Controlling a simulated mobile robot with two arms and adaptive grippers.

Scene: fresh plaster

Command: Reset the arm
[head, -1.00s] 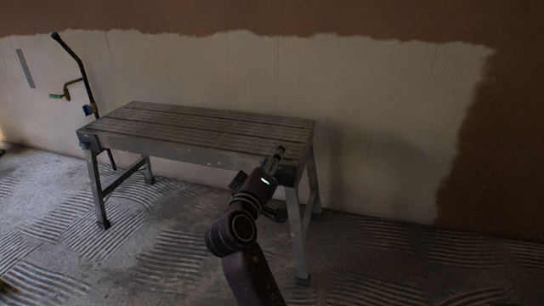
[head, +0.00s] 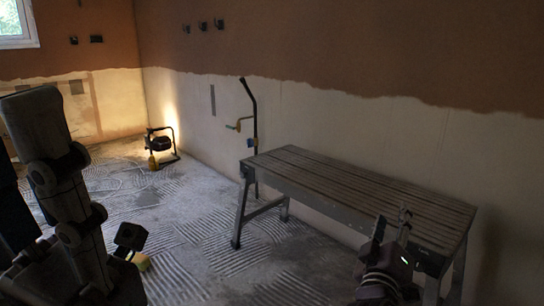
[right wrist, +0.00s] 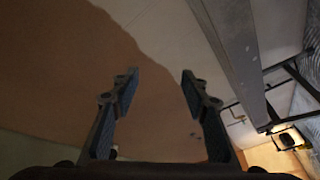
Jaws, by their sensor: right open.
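My right gripper (head: 394,225) is at the near right end of the slatted work bench (head: 345,185) in the head view, and its arm comes up from the bottom edge. In the right wrist view its two fingers stand apart with nothing between them, so the gripper (right wrist: 158,84) is open and empty. The wall lies behind the fingers there, and a long grey bench rail runs along their right side. My left arm stands folded at the left of the head view.
A lit work lamp (head: 160,146) stands on the floor by the far corner. A black-handled tool (head: 252,130) leans against the wall behind the bench. The ridged floor (head: 195,205) between my left arm and the bench is mostly clear. A window (head: 14,22) is at upper left.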

